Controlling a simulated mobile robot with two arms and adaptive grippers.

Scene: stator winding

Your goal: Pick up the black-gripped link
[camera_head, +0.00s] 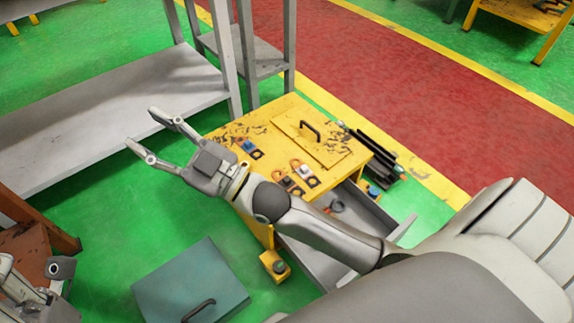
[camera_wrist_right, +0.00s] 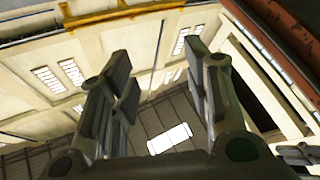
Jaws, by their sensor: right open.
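Several small parts lie on the yellow cabinet top in the head view. One is a blue, white and black part (camera_head: 249,148). To its right are an orange-looped piece with a black base (camera_head: 304,173) and another orange and dark piece (camera_head: 288,184). They are too small to tell which is the black-gripped link. My right gripper (camera_head: 141,127) is open and empty, left of the cabinet and apart from these parts. In the right wrist view its open fingers (camera_wrist_right: 160,95) have only walls and roof between them. Part of my left arm shows at the lower left; its fingers are not clear.
The yellow cabinet (camera_head: 262,133) has an open grey drawer (camera_head: 368,212) and a black-handled lid on top. Long black bars (camera_head: 372,152) lie along its right side. A grey shelf (camera_head: 95,115) stands left; a teal case (camera_head: 190,285) is on the green floor.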

